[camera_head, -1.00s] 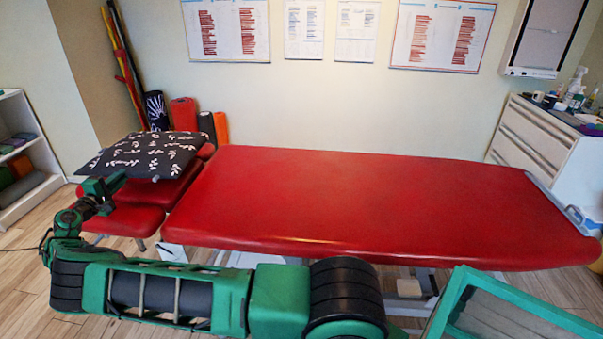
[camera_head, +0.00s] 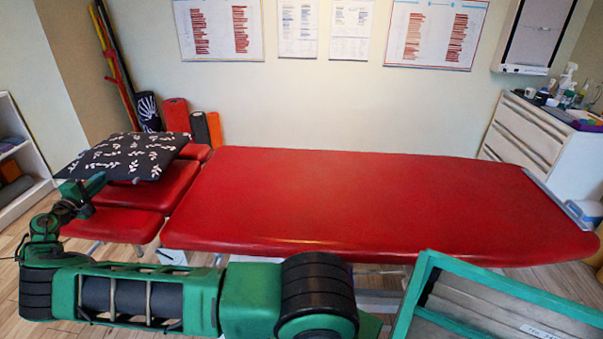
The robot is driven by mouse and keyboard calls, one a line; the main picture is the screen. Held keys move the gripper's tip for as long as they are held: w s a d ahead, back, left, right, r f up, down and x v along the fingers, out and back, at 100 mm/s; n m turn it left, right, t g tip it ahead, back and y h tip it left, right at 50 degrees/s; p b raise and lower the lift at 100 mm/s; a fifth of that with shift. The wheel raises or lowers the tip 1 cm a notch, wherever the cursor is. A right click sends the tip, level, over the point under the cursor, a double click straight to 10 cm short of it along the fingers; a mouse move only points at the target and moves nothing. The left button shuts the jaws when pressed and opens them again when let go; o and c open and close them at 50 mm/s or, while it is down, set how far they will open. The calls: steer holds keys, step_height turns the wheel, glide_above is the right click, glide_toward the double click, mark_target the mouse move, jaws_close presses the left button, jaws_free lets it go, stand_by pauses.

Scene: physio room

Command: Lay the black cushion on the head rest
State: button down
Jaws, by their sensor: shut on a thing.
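The black cushion (camera_head: 128,154) with a white leaf pattern is at the left, over the red head rest (camera_head: 152,191) of the treatment table. It lies roughly flat; its right part overlaps the head rest and its left part sticks out past it. I cannot tell whether it touches the pad or is held just above. My gripper (camera_head: 84,190) is at the cushion's near left edge and is shut on it; the fingertips are partly hidden. The head rest has several red pads, the near one (camera_head: 115,224) bare.
The long red table top (camera_head: 380,205) is clear. Rolled mats (camera_head: 176,115) stand behind the head end by the wall. A white shelf (camera_head: 20,160) is at the far left. A white drawer cabinet (camera_head: 535,140) with bottles stands at the right. A green-framed box (camera_head: 490,305) is at the lower right.

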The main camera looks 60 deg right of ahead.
steer(key=shift+a+f, duration=0.25)
steer(key=shift+f, duration=0.75)
steer(key=shift+a+f, duration=0.2)
steer(key=shift+f, duration=0.85)
steer(key=shift+a+f, duration=0.25)
steer(key=shift+f, duration=0.75)
steer(key=shift+f, duration=0.15)
steer(key=c, duration=1.7)
jaws_free()
steer(key=shift+f, duration=0.1)
steer(key=shift+c, duration=0.2)
steer(key=shift+f, duration=0.15)
steer(key=v, duration=0.7)
steer(key=r+v, duration=0.1)
steer(key=v, duration=0.2)
steer(key=shift+a, duration=0.45)
